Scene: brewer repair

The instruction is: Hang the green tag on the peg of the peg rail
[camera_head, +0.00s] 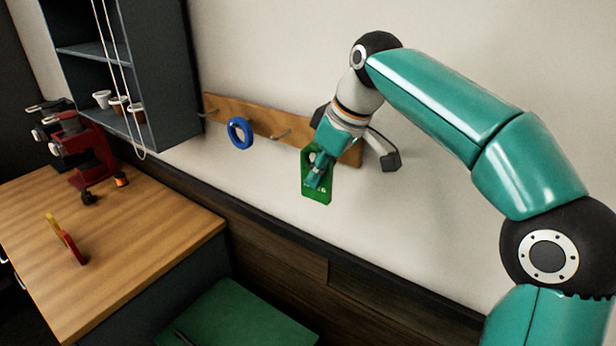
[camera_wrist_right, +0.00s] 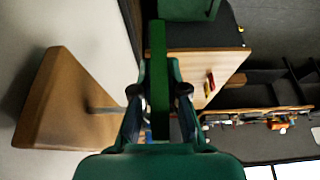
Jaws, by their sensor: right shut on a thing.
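The green tag (camera_head: 317,196) hangs upright in my right gripper (camera_head: 319,172), in front of the right part of the wooden peg rail (camera_head: 258,121). In the right wrist view the tag (camera_wrist_right: 158,70) is seen edge-on between the fingers of the gripper (camera_wrist_right: 159,97), which are shut on it. The peg rail (camera_wrist_right: 62,105) shows there at the left, with a peg (camera_wrist_right: 103,109) pointing toward the gripper, apart from the tag. In the head view a bare peg (camera_head: 282,135) shows left of the gripper. My wrist hides the rail's right part. My left gripper is not in view.
A blue ring (camera_head: 231,138) hangs at the rail's left part. A dark wall shelf (camera_head: 165,70) with small cups stands left of the rail. A red machine (camera_head: 92,150) and a red and yellow object (camera_head: 70,243) are on the wooden counter (camera_head: 140,245). A green seat (camera_head: 235,320) is below.

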